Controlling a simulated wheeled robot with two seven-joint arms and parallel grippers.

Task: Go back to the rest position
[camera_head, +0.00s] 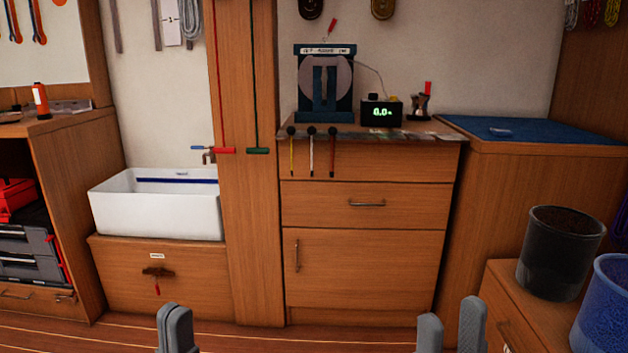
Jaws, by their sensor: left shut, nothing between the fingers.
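My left gripper (175,318) shows at the bottom edge, left of centre. Its two grey fingers are together with nothing between them. My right gripper (451,318) shows at the bottom edge, right of centre. Its two grey fingers stand apart, and the gap between them is empty. Both grippers point up into the picture, in front of the wooden cabinets. The rest of both arms is out of view.
A wooden cabinet (366,267) with a drawer and a door stands ahead. A white sink (155,205) is at left. A black bucket (560,255) and a blue bucket (605,305) stand on a low unit at right. Some floor (300,340) shows between the grippers.

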